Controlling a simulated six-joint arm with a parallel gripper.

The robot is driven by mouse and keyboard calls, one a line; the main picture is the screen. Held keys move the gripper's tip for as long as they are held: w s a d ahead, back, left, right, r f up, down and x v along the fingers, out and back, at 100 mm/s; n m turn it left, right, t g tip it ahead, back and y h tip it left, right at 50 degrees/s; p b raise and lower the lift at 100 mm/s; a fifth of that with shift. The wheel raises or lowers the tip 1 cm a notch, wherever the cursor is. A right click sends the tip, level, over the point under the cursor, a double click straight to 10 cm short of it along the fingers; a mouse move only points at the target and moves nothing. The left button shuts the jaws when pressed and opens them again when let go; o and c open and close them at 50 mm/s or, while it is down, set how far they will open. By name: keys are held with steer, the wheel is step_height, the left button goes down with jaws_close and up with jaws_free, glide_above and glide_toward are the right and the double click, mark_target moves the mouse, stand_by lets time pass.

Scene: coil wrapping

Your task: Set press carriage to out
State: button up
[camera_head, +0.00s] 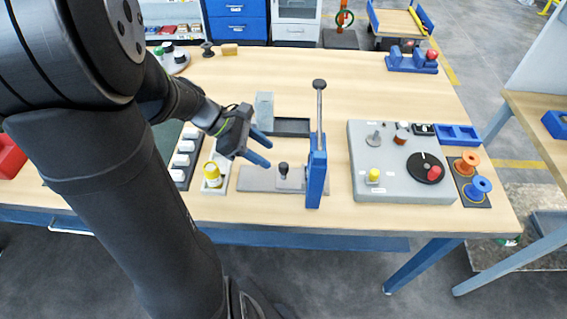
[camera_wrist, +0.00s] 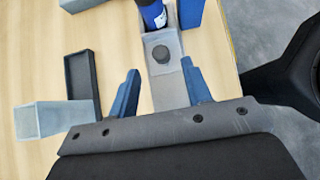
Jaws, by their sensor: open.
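The press (camera_head: 316,178) is a blue frame with a tall lever that stands upright and ends in a dark knob. A grey rail plate (camera_head: 258,180) runs left from its base. The small grey carriage (camera_head: 293,184), with a black knob (camera_head: 283,169), sits at the rail's right end, close beside the press. My gripper (camera_head: 270,148) is open and empty, above and left of the knob. In the wrist view the knob (camera_wrist: 160,53) appears just beyond and between the open fingertips (camera_wrist: 160,72), with the blue press (camera_wrist: 153,14) behind it. The fingers look apart from the knob.
A grey panel (camera_head: 360,145) with knobs is to the right. Free wood shows behind the lever.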

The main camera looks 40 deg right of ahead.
mark_target(283, 165)
steer(key=x, duration=0.7)
steer(key=shift+f, duration=0.1)
jaws_close()
